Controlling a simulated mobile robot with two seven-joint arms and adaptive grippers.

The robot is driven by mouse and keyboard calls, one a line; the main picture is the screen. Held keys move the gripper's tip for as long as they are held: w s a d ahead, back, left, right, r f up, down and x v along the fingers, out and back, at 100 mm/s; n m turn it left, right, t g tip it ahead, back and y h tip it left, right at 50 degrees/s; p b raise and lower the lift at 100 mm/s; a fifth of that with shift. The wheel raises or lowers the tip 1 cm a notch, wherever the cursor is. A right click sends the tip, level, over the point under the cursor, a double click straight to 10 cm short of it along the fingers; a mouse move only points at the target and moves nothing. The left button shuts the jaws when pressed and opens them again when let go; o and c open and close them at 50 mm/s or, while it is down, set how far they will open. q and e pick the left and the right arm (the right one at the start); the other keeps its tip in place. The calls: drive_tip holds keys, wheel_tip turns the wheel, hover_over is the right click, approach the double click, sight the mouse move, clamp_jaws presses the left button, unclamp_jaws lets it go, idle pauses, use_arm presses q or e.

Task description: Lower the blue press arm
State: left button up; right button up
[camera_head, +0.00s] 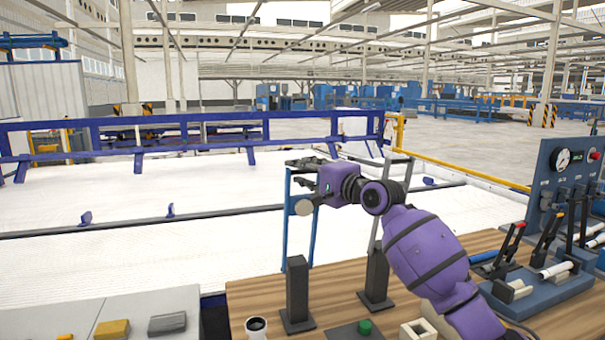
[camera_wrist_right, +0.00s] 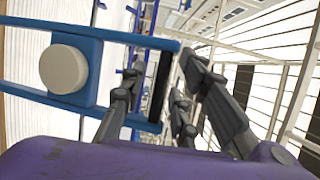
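The blue press arm (camera_head: 287,222) stands upright as a narrow frame above the wooden table in the head view, with a pale round knob (camera_head: 304,208) near its upper part. In the right wrist view the blue frame (camera_wrist_right: 110,33) fills the left side, with the knob (camera_wrist_right: 65,69) on it and a black strip at its near end. My right gripper (camera_head: 304,172) is at the top of the frame. Its fingers (camera_wrist_right: 158,80) are spread apart with the frame's end between them; whether they touch it is unclear. My left gripper is out of view.
Dark posts (camera_head: 297,290) stand on the wooden table (camera_head: 255,292). A green button (camera_head: 365,327) and a cup (camera_head: 256,326) are at the front edge. A lever panel (camera_head: 560,185) stands at right. A grey upright frame (camera_head: 398,168) is behind my right arm.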

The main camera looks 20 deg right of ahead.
drive_tip(key=shift+w, duration=0.1)
clamp_jaws()
drive_tip(key=shift+f, duration=0.15)
